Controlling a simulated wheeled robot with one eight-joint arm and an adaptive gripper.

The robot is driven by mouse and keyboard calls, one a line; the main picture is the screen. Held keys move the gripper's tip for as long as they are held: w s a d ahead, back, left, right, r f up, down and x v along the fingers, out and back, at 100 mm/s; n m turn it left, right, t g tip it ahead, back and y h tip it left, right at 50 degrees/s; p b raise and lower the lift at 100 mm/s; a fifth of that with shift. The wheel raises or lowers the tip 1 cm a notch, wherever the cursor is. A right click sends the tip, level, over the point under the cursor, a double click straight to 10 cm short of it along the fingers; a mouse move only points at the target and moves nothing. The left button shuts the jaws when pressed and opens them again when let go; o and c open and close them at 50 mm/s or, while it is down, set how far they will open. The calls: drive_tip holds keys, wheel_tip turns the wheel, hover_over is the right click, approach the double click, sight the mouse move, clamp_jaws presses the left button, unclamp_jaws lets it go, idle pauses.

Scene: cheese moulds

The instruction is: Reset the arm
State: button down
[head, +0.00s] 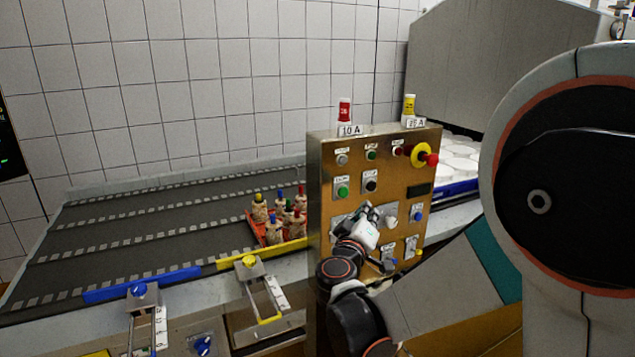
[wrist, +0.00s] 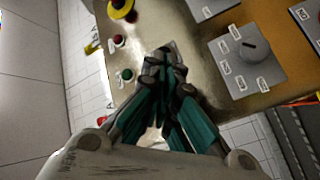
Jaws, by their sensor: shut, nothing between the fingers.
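My gripper (head: 369,212) is in front of the brass-coloured control panel (head: 322,200), over its lower middle part. In the wrist view my gripper (wrist: 166,54) has its teal fingers brought together at the tips, with nothing between them. The panel face (wrist: 195,70) shows just beyond the fingertips there. I cannot tell whether the tips touch it. My arm reaches in from the lower right and hides part of the panel's lower half.
The panel carries a red emergency button (head: 431,159) on yellow, several small buttons and a rotary knob (wrist: 249,51). A red fuse (head: 345,109) and yellow fuse (head: 409,104) stand on top. Left are a dark conveyor (head: 150,225) and red crate (head: 256,229) of capped bottles.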

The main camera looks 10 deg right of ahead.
drive_tip(key=s+d+f+m+g+y, duration=0.1)
drive_tip(key=s+d+m+g, duration=0.15)
drive_tip(key=s, duration=0.45)
drive_tip(key=s+d+f+m+g+y, duration=0.1)
drive_tip(key=s+d+g, duration=0.3)
drive_tip(key=s, duration=0.3)
drive_tip(key=s+a+f+g+y, duration=0.1)
drive_tip(key=s+a+f+y, duration=0.1)
drive_tip(key=s, duration=0.6)
drive_tip(key=s+a+f+g+y, duration=0.1)
drive_tip(key=s+a+f+y, duration=0.2)
drive_tip(key=s, duration=0.6)
drive_tip(key=a+y, duration=0.2)
drive_tip(key=shift+a, duration=0.4)
drive_tip(key=shift+s+m, duration=0.1)
drive_tip(key=shift+m, duration=0.15)
